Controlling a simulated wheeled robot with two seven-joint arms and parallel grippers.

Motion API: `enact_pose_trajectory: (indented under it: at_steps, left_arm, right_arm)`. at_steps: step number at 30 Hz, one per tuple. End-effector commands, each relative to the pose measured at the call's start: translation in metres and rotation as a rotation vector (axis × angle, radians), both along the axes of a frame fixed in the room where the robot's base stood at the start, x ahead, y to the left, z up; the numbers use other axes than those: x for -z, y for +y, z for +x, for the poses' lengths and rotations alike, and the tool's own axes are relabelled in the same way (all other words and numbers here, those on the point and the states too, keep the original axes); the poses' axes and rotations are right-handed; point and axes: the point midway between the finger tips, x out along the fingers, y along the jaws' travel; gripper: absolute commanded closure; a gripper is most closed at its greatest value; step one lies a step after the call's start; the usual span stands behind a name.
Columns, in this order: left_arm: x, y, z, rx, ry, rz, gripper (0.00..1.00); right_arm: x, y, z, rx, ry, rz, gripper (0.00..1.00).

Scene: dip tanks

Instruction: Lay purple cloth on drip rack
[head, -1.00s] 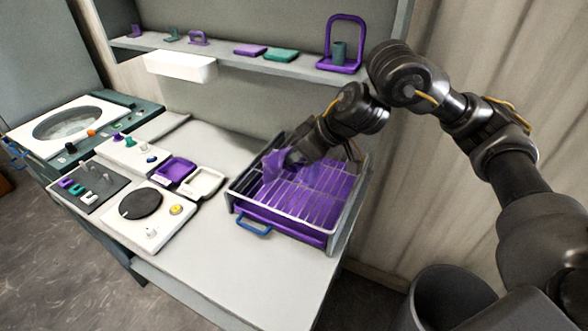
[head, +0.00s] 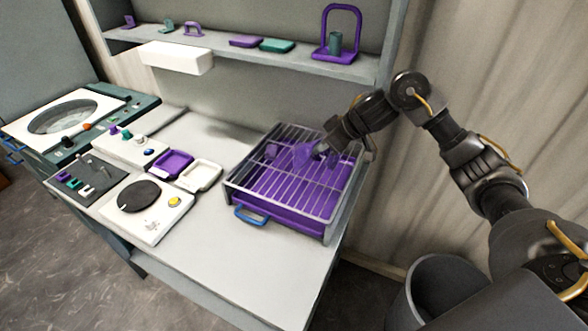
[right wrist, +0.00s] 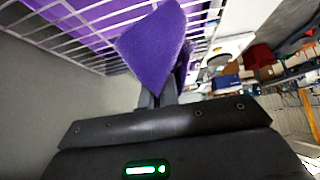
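The drip rack (head: 238,186) is a grey wire grid in a frame over a purple tray, at the right end of the counter. My right gripper (head: 320,150) is above its back right part. The purple cloth (head: 303,156) hangs from the fingers over the wires; I cannot tell if it touches them. In the right wrist view the cloth (right wrist: 155,45) sticks out from the nearly hidden fingertips (right wrist: 158,95), which look closed on it, with the wires behind. My left gripper is not in view.
A blue handle (head: 250,215) is at the rack's front. White and purple trays (head: 200,176), a dark round plate (head: 140,196) and a basin (head: 62,117) lie to the left. A shelf (head: 300,62) runs above the back. The counter front (head: 225,240) is clear.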

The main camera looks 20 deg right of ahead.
Motion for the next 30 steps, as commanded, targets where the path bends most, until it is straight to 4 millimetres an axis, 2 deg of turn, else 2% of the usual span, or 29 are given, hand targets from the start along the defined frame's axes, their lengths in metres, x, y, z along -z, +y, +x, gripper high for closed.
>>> enact_pose_trajectory:
  at_steps: [4, 9, 15, 22, 30]
  left_arm:
    - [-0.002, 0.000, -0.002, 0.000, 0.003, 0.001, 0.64]
    - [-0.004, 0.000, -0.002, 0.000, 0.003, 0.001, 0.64]
    - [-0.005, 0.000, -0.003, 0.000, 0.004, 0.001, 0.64]
    - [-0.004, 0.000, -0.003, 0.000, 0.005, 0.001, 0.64]
    - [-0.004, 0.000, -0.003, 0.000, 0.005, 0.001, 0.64]
  right_arm:
    - [0.021, -0.014, 0.008, 0.002, 0.004, 0.002, 1.00]
    - [0.039, -0.013, 0.007, -0.001, 0.002, -0.001, 1.00]
    - [0.047, -0.013, 0.008, -0.001, 0.000, 0.000, 1.00]
    - [0.048, -0.012, 0.008, -0.001, 0.000, 0.000, 1.00]
    - [0.047, -0.012, 0.008, -0.001, 0.000, 0.000, 0.64]
